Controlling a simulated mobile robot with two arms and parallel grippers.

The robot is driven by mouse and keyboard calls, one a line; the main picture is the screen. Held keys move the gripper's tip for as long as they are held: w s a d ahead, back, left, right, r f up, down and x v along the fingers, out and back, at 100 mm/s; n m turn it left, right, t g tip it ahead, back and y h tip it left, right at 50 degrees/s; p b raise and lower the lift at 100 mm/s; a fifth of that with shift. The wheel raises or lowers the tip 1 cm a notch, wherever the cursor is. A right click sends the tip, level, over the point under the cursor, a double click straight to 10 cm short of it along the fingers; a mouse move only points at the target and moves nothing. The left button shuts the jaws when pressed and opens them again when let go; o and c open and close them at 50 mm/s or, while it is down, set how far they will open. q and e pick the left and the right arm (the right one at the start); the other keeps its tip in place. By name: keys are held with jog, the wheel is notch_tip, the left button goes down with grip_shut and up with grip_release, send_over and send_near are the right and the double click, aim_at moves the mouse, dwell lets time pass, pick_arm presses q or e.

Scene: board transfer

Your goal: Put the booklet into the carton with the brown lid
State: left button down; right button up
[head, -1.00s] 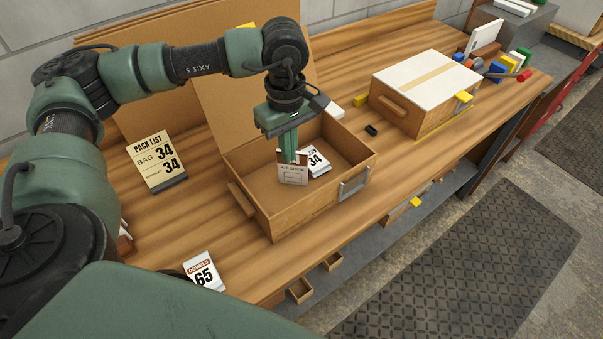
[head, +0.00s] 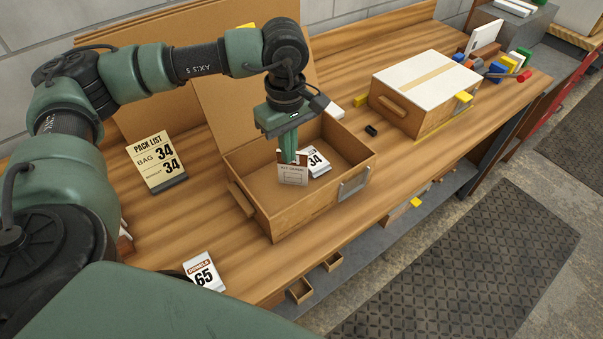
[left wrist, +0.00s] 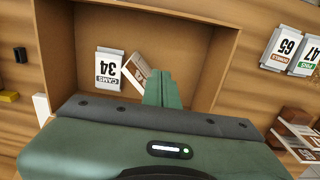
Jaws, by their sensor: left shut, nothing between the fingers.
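The open carton (head: 262,209) is a wooden-brown box with a raised brown lid (head: 238,85) behind it. The booklet (head: 292,175), a pale card marked as a kit guide with brown edging, is inside the carton, tilted. A white bag (head: 318,161) marked 34 lies beside it. My left gripper (head: 291,160) points down into the carton, its fingers shut and empty, right by the booklet. The left wrist view shows the booklet (left wrist: 137,69) next to the fingers (left wrist: 160,88); whether they touch is unclear. My right gripper is out of view.
A closed carton with a white lid (head: 424,73) stands to the right. A small black piece (head: 371,130) lies between the cartons. A pack list card (head: 156,162) and a bag marked 65 (head: 204,271) are at left. Coloured blocks are at the far right.

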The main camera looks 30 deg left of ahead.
pick_arm(q)
jog(key=shift+f, duration=0.15)
dwell(0.3)
notch_tip(320, 180, down, 5)
jog(key=b, duration=0.4)
jog(key=shift+b, duration=0.35)
jog(key=shift+w, duration=0.15)
jog(key=shift+w+a+b, duration=0.2)
jog(key=shift+w+a, duration=0.05)
jog(key=shift+w, duration=0.35)
jog(key=shift+w+a+b, duration=0.15)
jog(key=shift+w+a, duration=0.15)
jog(key=shift+w, duration=0.3)
jog(key=shift+w+a+b, duration=0.2)
jog(key=shift+w+a, duration=0.05)
jog(key=shift+w, duration=0.35)
jog(key=w, duration=0.1)
jog(key=w+a, duration=0.1)
jog(key=w, duration=0.1)
jog(key=w+a, duration=0.1)
jog(key=shift+w, duration=0.25)
jog(key=shift+r, duration=0.3)
